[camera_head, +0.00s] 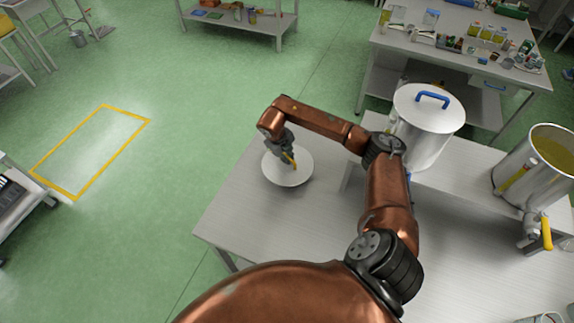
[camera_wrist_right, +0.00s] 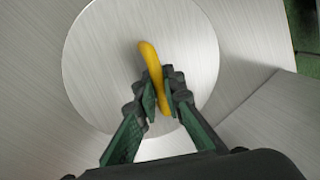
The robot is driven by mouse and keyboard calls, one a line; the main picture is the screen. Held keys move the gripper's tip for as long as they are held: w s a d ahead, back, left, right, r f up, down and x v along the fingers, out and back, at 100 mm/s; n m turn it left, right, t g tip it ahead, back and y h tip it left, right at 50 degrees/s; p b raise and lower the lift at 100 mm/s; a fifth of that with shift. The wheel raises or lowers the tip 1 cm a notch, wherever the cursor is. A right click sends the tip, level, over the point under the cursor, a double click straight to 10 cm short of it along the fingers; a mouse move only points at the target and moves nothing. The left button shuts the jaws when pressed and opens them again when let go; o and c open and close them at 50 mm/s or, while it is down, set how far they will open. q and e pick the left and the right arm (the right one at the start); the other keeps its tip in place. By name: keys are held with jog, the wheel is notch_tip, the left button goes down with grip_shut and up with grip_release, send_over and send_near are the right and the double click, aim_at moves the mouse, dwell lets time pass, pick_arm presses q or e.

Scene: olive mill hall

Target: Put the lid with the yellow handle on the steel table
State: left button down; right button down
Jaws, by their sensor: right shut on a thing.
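The round steel lid (camera_head: 288,175) with the yellow handle is at the left part of the steel table (camera_head: 240,215) in the head view. Its handle (camera_wrist_right: 153,72) shows as a curved yellow bar in the right wrist view, over the lid's disc (camera_wrist_right: 100,60). My right gripper (camera_wrist_right: 163,98) is shut on the handle, with a finger on each side of it. The gripper also shows from above in the head view (camera_head: 289,157). Whether the lid touches the table or hangs just above it, I cannot tell. My left gripper is not in view.
A steel pot (camera_head: 425,135) with a blue-handled lid (camera_head: 410,97) stands on a raised shelf behind my right arm. An open pot (camera_head: 540,170) with yellowish liquid and a yellow tap stands at the right. The table around the lid is clear; its left edge is near.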

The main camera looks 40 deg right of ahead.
jog(key=f, duration=0.2)
jog(key=f+b, duration=0.1)
jog(key=shift+w+f+b, duration=0.2)
jog(key=shift+f+b, duration=0.1)
jog(key=shift+f, duration=0.1)
jog(key=shift+r, duration=0.15)
jog(key=c, duration=2)
grip_release()
jog(key=shift+s, duration=0.1)
jog(key=shift+c, duration=0.2)
